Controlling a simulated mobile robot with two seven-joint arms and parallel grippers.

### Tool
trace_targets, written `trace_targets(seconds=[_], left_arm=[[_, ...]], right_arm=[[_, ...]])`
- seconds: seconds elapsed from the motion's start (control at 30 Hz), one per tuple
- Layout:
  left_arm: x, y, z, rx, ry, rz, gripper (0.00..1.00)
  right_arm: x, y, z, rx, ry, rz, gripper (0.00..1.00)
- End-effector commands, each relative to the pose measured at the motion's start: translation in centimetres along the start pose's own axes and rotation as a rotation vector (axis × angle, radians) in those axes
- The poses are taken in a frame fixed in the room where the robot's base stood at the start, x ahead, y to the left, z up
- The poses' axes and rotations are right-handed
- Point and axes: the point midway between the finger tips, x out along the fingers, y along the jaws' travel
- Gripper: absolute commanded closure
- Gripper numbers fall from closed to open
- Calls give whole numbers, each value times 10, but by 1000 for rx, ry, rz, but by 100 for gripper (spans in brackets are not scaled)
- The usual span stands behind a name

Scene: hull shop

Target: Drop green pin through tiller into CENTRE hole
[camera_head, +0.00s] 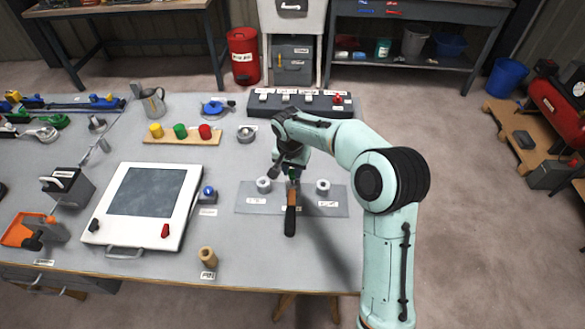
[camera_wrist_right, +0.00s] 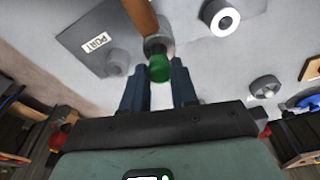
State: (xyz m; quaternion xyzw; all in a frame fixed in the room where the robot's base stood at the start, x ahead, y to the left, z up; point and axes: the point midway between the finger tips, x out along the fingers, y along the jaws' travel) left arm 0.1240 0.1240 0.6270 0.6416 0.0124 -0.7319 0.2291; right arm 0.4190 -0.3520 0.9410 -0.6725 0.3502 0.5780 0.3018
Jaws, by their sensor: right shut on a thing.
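The green pin (camera_wrist_right: 159,68) is between the fingers of my right gripper (camera_wrist_right: 158,88) in the wrist view, and the gripper is shut on it. The gripper (camera_head: 292,168) is above the middle of the grey plate (camera_head: 243,205) in the head view. The tiller (camera_head: 290,218), with its brown handle, points to the near edge. Its grey collar (camera_wrist_right: 158,44) is right at the pin's end; how deep the pin sits is hidden. Two round bosses flank it, left (camera_head: 264,185) and right (camera_head: 322,186). The centre hole is hidden. My left gripper is out of view.
A wooden rack (camera_head: 150,139) with yellow, green and red pieces stands behind left. A dark switch box (camera_head: 300,103) is behind the plate. A white-framed panel (camera_head: 110,235) and a wooden peg (camera_head: 207,257) are to the left. Bare table lies in front of the plate.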

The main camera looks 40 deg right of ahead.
Motion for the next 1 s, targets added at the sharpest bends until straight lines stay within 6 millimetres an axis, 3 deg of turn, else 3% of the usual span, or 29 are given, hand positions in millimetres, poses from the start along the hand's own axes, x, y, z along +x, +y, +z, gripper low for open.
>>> trace_targets(seconds=[1.0], left_arm=[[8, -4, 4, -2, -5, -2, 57]], right_arm=[[13, 0, 2, 0, 0, 0, 100]])
